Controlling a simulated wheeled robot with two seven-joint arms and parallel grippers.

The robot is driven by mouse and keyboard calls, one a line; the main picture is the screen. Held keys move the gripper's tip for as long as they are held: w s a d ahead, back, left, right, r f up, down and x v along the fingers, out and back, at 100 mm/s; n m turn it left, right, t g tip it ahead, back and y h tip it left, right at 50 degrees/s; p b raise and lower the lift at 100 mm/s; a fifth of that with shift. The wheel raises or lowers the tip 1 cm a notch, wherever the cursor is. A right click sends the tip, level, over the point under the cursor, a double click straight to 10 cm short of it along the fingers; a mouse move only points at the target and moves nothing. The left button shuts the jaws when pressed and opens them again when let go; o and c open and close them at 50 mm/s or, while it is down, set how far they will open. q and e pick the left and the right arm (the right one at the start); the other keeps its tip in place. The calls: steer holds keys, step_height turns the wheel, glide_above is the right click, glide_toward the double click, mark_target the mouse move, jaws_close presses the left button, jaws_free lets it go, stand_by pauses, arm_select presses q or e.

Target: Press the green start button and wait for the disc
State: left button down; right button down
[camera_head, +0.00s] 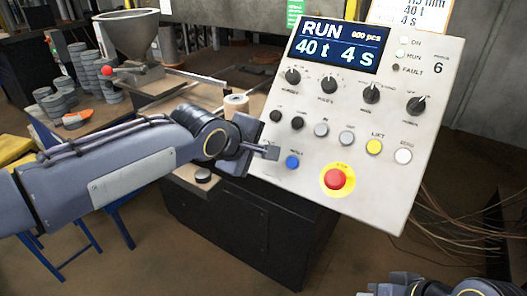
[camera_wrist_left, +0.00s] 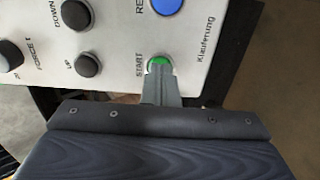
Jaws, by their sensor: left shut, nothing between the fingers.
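The green start button (camera_wrist_left: 160,61) shows in the left wrist view, partly covered by my left gripper (camera_wrist_left: 160,72). The closed fingertips are at the button and seem to touch it; how far it is pressed in cannot be told. In the head view my left gripper (camera_head: 272,152) is at the lower left of the tilted control panel (camera_head: 335,120) and hides the button. The display (camera_head: 338,45) reads RUN, 40 t, 4 s. My right gripper (camera_head: 388,288) is at the bottom edge, cut off, its fingers unclear. A dark round piece (camera_head: 203,175) lies on a ledge beside my left wrist.
A blue button (camera_head: 292,162) is close to the left fingertips. A red emergency stop (camera_head: 338,178) on yellow sits further right. Stacks of grey discs (camera_head: 85,78) and a metal hopper (camera_head: 128,35) stand at the far left. Loose cables (camera_head: 470,225) hang right of the panel.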

arm_select(q)
steer(key=p+v, duration=0.1)
steer(key=v, duration=0.7)
steer(key=shift+p, duration=0.3)
steer(key=shift+f, duration=0.1)
